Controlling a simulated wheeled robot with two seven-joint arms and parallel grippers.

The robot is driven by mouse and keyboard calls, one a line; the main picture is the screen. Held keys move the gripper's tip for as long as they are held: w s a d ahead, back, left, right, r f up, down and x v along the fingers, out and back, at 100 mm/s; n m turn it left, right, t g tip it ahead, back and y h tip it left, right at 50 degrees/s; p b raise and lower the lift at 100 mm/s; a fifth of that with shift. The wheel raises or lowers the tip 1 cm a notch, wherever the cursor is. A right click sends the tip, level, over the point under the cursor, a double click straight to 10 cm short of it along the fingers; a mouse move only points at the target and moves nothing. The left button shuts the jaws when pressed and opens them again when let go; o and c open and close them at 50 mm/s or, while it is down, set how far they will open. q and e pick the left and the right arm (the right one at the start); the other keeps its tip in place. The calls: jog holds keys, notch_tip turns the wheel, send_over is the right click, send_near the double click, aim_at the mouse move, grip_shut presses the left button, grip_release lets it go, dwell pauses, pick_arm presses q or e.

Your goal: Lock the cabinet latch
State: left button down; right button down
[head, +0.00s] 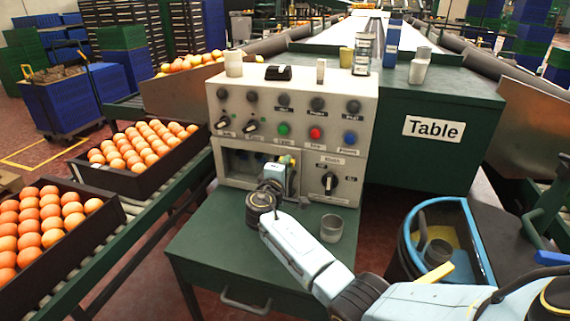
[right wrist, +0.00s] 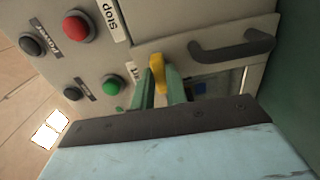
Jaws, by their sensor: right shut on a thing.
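The cabinet (head: 340,110) is a beige control box with knobs and coloured buttons, standing on a green table. Its latch (right wrist: 157,72) is a small yellow lever in the right wrist view, beside a panel with a dark grey handle (right wrist: 232,46). My right gripper (head: 287,162) is at the cabinet's lower front, by the recessed section. In the right wrist view its two green fingers (right wrist: 161,88) are shut on the yellow latch. The fingers and wrist hide part of the latch and the recess. My left gripper is not in view.
A green button (right wrist: 113,84) and a red button (right wrist: 78,26) are close to the fingers. A grey cup (head: 331,228) stands on the green table (head: 215,240) near my forearm. Crates of oranges (head: 135,145) line the left conveyor. A blue-rimmed bin (head: 412,240) is at the right.

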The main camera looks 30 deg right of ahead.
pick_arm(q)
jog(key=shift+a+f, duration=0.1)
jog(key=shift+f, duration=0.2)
pick_arm(e)
jog(key=c, duration=1.4)
grip_release()
